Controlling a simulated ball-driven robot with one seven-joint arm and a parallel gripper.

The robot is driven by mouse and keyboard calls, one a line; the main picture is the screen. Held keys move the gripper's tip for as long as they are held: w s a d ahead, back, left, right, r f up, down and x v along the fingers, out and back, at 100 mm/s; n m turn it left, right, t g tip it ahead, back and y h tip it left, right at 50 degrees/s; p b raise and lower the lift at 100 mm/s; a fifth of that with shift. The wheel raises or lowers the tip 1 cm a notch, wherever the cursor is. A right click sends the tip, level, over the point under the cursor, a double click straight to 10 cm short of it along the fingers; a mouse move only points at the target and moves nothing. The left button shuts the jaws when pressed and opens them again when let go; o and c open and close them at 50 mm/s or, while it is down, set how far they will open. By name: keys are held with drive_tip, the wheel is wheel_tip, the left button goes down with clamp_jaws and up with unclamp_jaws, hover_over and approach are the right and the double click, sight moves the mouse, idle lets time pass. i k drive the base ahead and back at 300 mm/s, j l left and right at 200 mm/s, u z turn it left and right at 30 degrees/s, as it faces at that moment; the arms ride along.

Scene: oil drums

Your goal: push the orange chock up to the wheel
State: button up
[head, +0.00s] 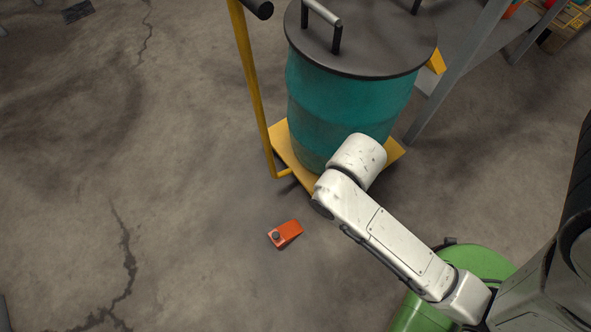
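A gap of bare floor lies between the chock and the cart. My white arm reaches in from the lower right and ends in front of the drum. My gripper cannot be made out; it is hidden beyond the arm's end.
The teal drum (330,110) stands on the cart. The cart's yellow handle post (250,85) rises at its left. A grey metal leg (455,75) stands to the right. A green rounded object (480,262) is partly behind my arm. Floor to the left is clear but cracked.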

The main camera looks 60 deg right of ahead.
sight(283, 235)
drive_tip(key=k+l+u, duration=0.1)
drive_tip(key=k+l, duration=0.2)
drive_tip(key=l, duration=0.2)
drive_tip(key=k+l+u, duration=0.1)
drive_tip(key=k+l, duration=0.15)
drive_tip(key=l, duration=0.2)
drive_tip(key=k+j+u, duration=0.2)
drive_tip(key=k, duration=0.45)
